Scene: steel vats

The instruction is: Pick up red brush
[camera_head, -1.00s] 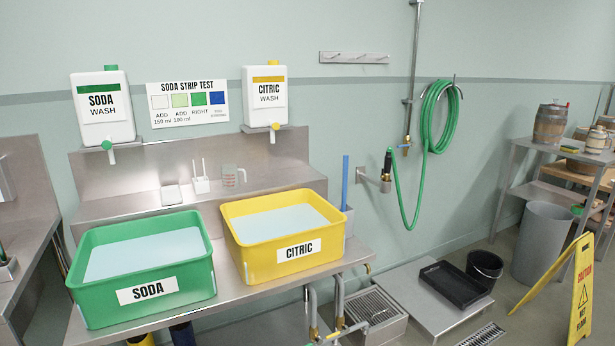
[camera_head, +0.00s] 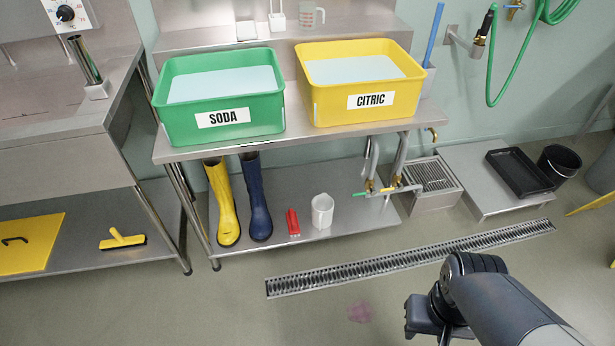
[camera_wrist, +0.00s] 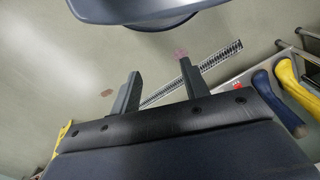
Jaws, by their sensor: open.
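A red brush (camera_head: 293,222) lies on the low steel shelf under the soda and citric basins, between the blue boot and a white jug. It shows small and partly cut off by my gripper in the wrist view (camera_wrist: 236,84). My gripper (camera_wrist: 160,82) is open and empty, its two fingers apart over bare floor. In the head view my arm is at the lower right, well away from the brush, and the fingertips are not visible there.
A yellow boot (camera_head: 222,203) and blue boot (camera_head: 256,197) stand left of the brush; the white jug (camera_head: 322,211) stands right. The basin table (camera_head: 290,143) is overhead. Pipes and valves (camera_head: 385,188) hang at the shelf's right.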

